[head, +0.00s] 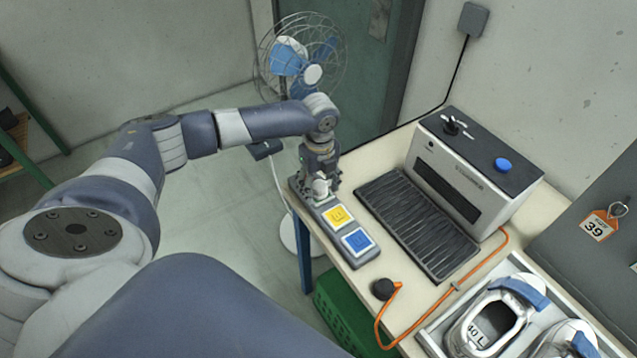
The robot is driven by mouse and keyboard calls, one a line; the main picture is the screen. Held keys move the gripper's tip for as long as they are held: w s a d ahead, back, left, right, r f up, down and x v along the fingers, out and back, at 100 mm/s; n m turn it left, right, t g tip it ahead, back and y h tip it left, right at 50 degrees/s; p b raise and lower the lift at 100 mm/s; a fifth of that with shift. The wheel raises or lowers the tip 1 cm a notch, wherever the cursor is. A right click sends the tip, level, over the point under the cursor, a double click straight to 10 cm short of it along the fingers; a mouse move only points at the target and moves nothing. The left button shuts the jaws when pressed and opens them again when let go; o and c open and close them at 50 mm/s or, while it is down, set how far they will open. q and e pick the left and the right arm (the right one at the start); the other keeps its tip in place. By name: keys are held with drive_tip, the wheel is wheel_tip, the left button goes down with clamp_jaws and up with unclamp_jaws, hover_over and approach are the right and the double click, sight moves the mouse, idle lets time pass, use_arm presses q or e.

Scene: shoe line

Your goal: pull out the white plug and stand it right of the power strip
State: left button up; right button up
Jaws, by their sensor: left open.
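The grey power strip (332,229) lies along the left edge of the table, with a yellow square and a blue square on its top. The white plug (321,187) stands at the far end of the strip, seemingly in it, and is partly hidden. My left gripper (320,180) points down right over this plug, with its open fingers around or close beside it; whether they touch it I cannot tell. My right gripper is not in view.
A black ribbed mat (415,222) lies right of the strip, before a grey machine (470,175) with a blue button. A black round piece (383,288) on an orange cable (378,325) lies near the strip's near end. A shoe tray (432,343) is at lower right. A fan (300,60) stands behind.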

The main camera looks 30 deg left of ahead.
sight(319, 184)
use_arm(q)
drive_tip(key=shift+p, duration=0.35)
drive_tip(key=shift+c, duration=0.6)
clamp_jaws()
drive_tip(key=shift+r, duration=0.15)
drive_tip(key=shift+w+r+p, duration=0.1)
drive_tip(key=shift+r+p, duration=0.25)
drive_tip(key=shift+p, duration=0.2)
drive_tip(key=shift+r+p, duration=2.55)
drive_tip(key=shift+p, duration=0.15)
